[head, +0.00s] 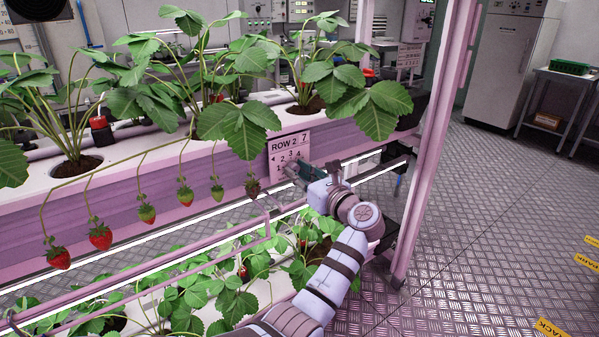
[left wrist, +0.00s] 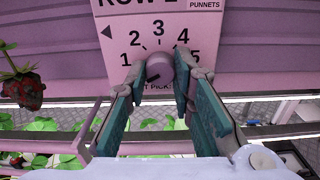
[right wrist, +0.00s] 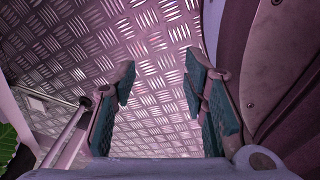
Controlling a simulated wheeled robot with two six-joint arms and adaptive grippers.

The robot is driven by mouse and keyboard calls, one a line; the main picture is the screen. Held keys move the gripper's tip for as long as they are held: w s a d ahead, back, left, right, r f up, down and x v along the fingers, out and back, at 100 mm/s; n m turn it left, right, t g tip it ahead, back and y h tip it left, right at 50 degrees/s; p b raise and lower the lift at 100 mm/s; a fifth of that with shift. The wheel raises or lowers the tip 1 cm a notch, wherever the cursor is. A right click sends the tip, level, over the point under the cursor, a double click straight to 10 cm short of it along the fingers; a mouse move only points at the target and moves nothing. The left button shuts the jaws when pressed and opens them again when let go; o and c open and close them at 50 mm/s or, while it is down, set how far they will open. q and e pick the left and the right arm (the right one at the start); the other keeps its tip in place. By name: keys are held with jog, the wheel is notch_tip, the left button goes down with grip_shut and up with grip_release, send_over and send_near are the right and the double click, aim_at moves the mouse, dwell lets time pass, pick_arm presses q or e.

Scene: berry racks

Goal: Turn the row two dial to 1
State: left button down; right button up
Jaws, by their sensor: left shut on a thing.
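The ROW 2 panel (head: 289,147) is a pale card on the front of the pink planter rail. It also shows in the left wrist view (left wrist: 112,25), with numbers 1 to 5 in an arc. The round dial (left wrist: 159,66) sits below the 3, and a dark mark shows on its lower left. My left gripper (head: 293,171) is shut on the dial, a finger on each side, also seen in the left wrist view (left wrist: 160,82). The gripper hides the dial in the head view. My right gripper (right wrist: 162,88) is open and empty over the metal floor.
Strawberries (head: 100,237) hang along the rail, one (left wrist: 22,90) just left of the panel. A pink upright post (head: 432,140) stands right of my left arm. A lower plant row (head: 190,300) lies beneath. The metal floor (head: 490,220) at right is open.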

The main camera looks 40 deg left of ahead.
pick_arm(q)
jog(key=shift+r+m+p, duration=0.1)
jog(key=shift+m+p, duration=1.75)
jog(key=shift+m, duration=0.15)
jog(key=shift+m+p, duration=0.8)
jog(key=shift+m, duration=0.2)
jog(key=shift+m+p, duration=0.5)
jog(key=shift+m, duration=0.3)
pick_arm(e)
jog(key=s+a+r, duration=0.1)
jog(key=a+r, duration=0.2)
jog(key=r, duration=0.3)
jog(key=shift+s+m+y, duration=0.3)
pick_arm(q)
jog(key=shift+f, duration=0.2)
pick_arm(e)
jog(key=shift+d+r, duration=0.1)
pick_arm(q)
jog(key=c, duration=1.4)
grip_release()
jog(key=shift+r, duration=0.1)
pick_arm(e)
jog(key=shift+d, duration=0.2)
pick_arm(q)
jog(key=shift+o, duration=0.2)
jog(key=shift+d, duration=0.15)
